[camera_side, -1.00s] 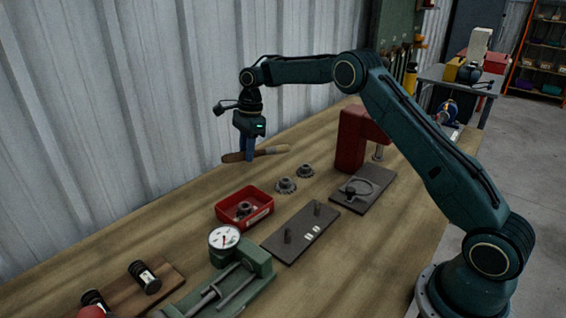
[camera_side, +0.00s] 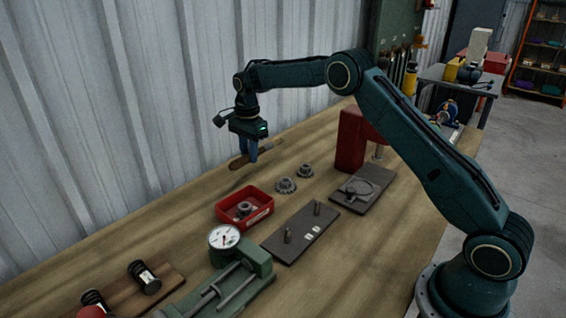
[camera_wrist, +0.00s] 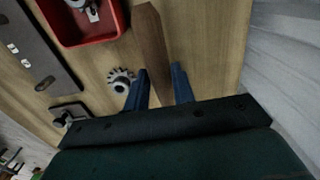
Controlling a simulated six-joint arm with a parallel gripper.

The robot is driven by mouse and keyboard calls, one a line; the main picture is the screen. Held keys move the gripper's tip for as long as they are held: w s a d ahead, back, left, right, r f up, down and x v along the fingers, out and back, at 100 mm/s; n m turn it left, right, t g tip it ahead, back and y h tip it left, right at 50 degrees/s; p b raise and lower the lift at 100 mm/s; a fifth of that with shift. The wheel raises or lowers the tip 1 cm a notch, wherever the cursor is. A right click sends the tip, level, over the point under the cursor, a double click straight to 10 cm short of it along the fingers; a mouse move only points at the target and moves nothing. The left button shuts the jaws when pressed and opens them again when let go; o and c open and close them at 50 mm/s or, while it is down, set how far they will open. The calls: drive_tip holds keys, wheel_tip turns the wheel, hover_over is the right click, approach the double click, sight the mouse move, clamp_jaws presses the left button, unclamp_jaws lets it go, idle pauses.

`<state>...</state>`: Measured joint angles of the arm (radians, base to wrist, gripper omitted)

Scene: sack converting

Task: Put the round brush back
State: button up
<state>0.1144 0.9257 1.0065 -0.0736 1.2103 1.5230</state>
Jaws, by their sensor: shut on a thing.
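My gripper (camera_side: 248,158) is shut on the round brush (camera_side: 238,162), a long brown piece that sticks out on both sides of the fingers. The brush is low over the back of the wooden bench, near the wall. I cannot tell whether it touches the bench. In the wrist view the blue fingers of my gripper (camera_wrist: 160,88) stand on either side of the brush's flat wooden handle (camera_wrist: 150,35). Its other end is hidden behind the gripper body there.
A red tray (camera_side: 222,210) with a gear in it is nearest. A dark plate with pegs (camera_side: 275,246), a green fixture with a dial (camera_side: 258,262) and a red press (camera_side: 350,142) stand around. The corrugated wall (camera_side: 90,120) is close behind.

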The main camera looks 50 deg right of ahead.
drive_tip(key=shift+f, duration=3.85)
drive_tip(key=shift+f, duration=0.1)
drive_tip(key=o, duration=1)
drive_tip(key=r, duration=1.2)
drive_tip(key=shift+d, duration=0.2)
drive_tip(key=shift+r, duration=0.15)
